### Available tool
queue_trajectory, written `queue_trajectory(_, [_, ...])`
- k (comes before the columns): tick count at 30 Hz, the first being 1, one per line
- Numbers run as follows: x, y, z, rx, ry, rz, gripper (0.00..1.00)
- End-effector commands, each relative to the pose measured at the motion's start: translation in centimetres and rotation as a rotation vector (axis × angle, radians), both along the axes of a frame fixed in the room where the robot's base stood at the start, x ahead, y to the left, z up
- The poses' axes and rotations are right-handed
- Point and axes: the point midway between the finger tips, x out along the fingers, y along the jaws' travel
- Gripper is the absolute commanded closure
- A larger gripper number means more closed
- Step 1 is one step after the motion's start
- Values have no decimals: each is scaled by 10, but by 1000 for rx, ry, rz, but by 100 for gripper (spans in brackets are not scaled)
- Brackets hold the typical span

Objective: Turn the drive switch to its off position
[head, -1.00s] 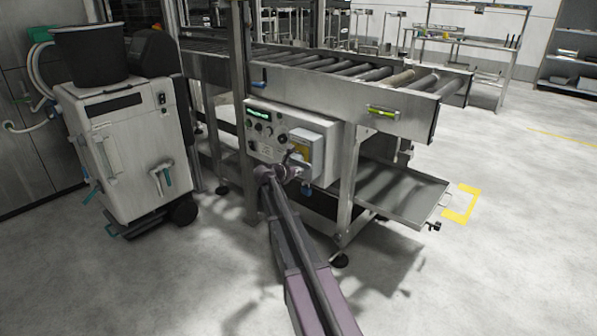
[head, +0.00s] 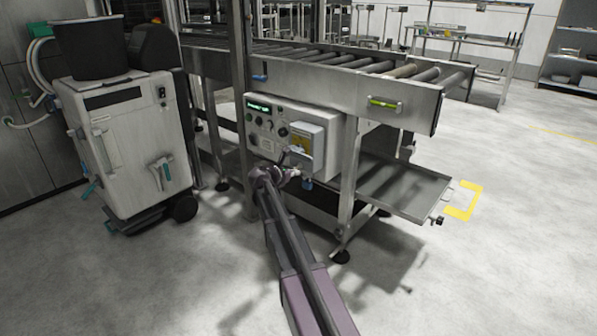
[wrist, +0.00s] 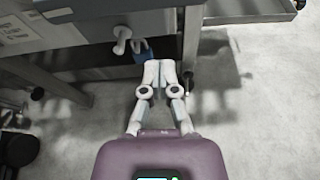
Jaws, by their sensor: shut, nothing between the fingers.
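A light grey control panel (head: 265,132) hangs under the roller conveyor, with a lit green display, several dark knobs and a raised box with a yellow plate (head: 301,142) at its right. I cannot tell which control is the drive switch. My gripper (head: 299,160) is in front of the panel's lower right part and hides some of it. A pale stubby knob or fitting (wrist: 121,42) stands to the left, apart from the fingers.
The roller conveyor (head: 400,93) runs above the panel. A steel leg (head: 349,195) stands right of my gripper, with a low tray (head: 405,190) beyond. A white cabinet (head: 130,140) with a black bin stands left. The floor at right is clear.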

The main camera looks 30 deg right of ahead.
Motion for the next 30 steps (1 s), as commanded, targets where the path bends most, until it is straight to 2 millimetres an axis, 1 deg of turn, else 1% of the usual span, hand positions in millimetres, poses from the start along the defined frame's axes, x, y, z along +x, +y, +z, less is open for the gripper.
queue_trajectory(1, [-5,8,5,0,1,1,100])
queue_trajectory(9, [-20,44,19,0,-1,2,100])
queue_trajectory(13, [-24,55,22,0,0,2,100])
queue_trajectory(18, [-27,62,24,0,1,1,100])
queue_trajectory(30, [-27,63,24,0,0,1,100])
